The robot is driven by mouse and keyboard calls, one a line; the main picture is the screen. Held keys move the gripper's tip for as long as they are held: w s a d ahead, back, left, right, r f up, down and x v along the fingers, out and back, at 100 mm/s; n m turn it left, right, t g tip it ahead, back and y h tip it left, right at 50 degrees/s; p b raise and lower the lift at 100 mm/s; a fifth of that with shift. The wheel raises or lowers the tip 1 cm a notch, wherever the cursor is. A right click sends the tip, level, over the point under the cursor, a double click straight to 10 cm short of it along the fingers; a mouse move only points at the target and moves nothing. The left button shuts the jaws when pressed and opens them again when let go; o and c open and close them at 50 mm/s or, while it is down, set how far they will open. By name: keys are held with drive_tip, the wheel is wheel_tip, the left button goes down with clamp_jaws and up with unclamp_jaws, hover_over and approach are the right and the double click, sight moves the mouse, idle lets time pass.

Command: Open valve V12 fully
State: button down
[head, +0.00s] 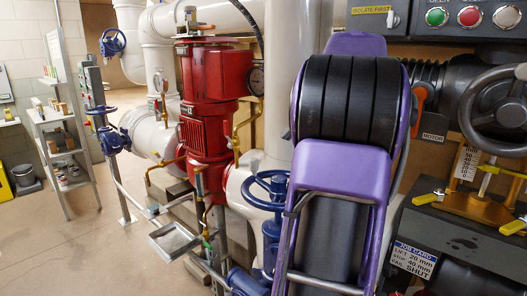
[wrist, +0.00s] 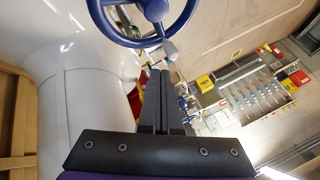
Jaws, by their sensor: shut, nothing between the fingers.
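Several blue handwheels show, and I cannot read a V12 tag on any of them. In the head view, one blue handwheel (head: 268,205) is just left of my purple arm, partly hidden by it. Others are a handwheel (head: 112,42) at the upper left and a handwheel (head: 112,139) on the white pipe. In the wrist view, a blue handwheel (wrist: 116,36) fills the top edge, partly cut off. My gripper (wrist: 161,73) is shut and empty, its tips pointing toward the wheel's lower rim. I cannot tell whether they touch. In the head view my arm hides the gripper.
A red pump (head: 206,130) and white piping stand left of my arm. A control panel (head: 440,20) and a dark handwheel (head: 497,112) are at the right. A grey shelf (head: 62,130) stands at the far left.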

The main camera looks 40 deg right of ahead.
drive_tip(key=b+x, duration=0.2)
drive_tip(key=x, duration=0.7)
drive_tip(key=shift+a+f, duration=0.2)
drive_tip(key=shift+f, duration=0.15)
drive_tip(key=shift+w+a+n+y+p, duration=0.25)
drive_tip(key=shift+n+y+p, duration=0.15)
drive_tip(key=shift+n+p, duration=0.2)
